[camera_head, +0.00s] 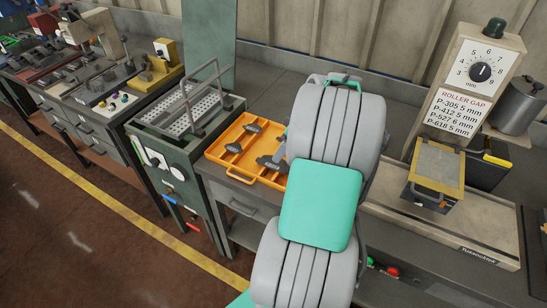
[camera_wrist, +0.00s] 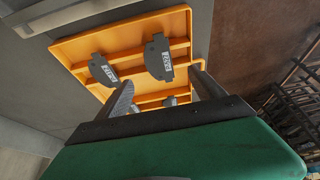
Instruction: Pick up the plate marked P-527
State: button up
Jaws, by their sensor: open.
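An orange tray (camera_head: 263,178) holds several dark brake plates, and the tray also shows in the wrist view (camera_wrist: 90,38). In the wrist view one plate with a white label (camera_wrist: 158,58) lies ahead of the gap between my fingers. Another labelled plate (camera_wrist: 103,69) lies to its left. Parts of other plates show lower down, partly hidden by my fingers. The labels are too small to read surely, so I cannot tell which is P-527. My gripper (camera_wrist: 162,80) is open and empty above the tray. In the head view my arm hides the tray's right end.
A sign (camera_head: 462,105) lists roller gaps, with P-527 at 6 mm, below a dial (camera_head: 480,71). A roller machine with a yellow-framed top (camera_head: 439,172) stands at right. A metal rack (camera_head: 193,110) stands left of the tray. The grey bench (camera_head: 262,95) behind the tray is clear.

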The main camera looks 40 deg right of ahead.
aim_at(266, 161)
jog(key=p+x, duration=0.2)
jog(key=x, duration=0.5)
jog(key=shift+w+d+f, duration=0.1)
jog(key=shift+w+f, duration=0.1)
jog(key=shift+f, duration=0.15)
grip_shut()
dwell(0.4)
